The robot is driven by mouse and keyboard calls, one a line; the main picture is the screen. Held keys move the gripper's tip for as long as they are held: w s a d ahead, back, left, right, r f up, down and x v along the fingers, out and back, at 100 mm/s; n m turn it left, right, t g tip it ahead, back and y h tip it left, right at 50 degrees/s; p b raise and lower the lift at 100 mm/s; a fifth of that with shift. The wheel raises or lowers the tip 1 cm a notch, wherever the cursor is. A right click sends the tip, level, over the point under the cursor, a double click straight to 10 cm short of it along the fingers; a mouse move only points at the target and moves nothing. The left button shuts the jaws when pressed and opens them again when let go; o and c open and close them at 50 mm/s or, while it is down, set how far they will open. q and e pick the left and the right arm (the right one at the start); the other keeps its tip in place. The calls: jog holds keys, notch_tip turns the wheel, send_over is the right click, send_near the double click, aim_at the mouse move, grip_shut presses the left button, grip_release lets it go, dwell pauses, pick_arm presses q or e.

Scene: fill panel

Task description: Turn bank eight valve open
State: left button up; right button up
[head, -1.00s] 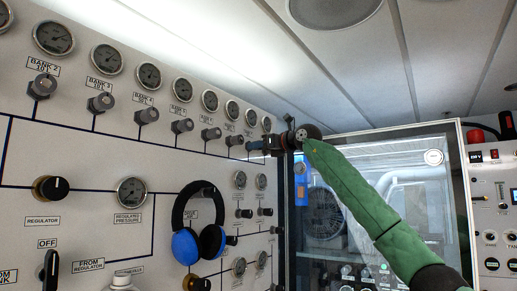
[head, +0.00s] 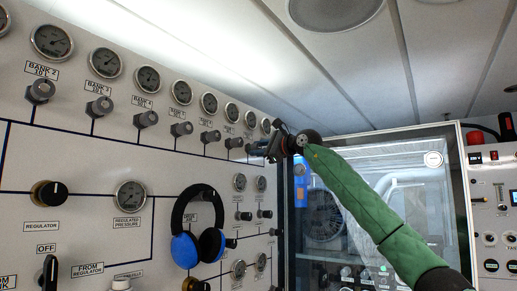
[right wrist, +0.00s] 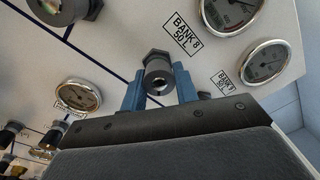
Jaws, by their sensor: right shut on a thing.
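The bank eight valve (right wrist: 158,72) is a dark hex knob on the white panel, next to the "BANK 8 50 L" label (right wrist: 182,33) in the right wrist view. The blue fingers of my right gripper (right wrist: 159,90) stand on both sides of the knob and are shut on it. In the head view my right gripper (head: 257,149) is at the far end of the valve row, and it hides most of the valve there. My left gripper is not in view.
Other bank valves, such as the bank 2 valve (head: 40,91), line the panel under round gauges (head: 52,40). A black and blue headset (head: 198,230) hangs lower on the panel. A glass-fronted door (head: 340,230) stands behind my green right arm.

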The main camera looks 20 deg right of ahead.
jog(key=shift+w+f+n, duration=0.1)
jog(key=shift+f+n, duration=0.15)
jog(key=shift+n, duration=1.25)
jog(key=shift+n+p, duration=0.35)
jog(key=shift+n, duration=0.35)
jog(key=o, duration=0.9)
jog(key=shift+o, duration=0.3)
jog(key=shift+r, duration=0.15)
jog(key=shift+s+d, duration=0.15)
jog(key=shift+s, duration=0.1)
pick_arm(q)
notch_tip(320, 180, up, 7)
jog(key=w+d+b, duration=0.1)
jog(key=b, duration=0.2)
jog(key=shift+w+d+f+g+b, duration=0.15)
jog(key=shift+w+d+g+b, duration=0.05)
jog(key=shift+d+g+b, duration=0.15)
pick_arm(e)
jog(key=v, duration=0.7)
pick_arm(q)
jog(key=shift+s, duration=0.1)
pick_arm(e)
jog(key=shift+d+f, duration=0.2)
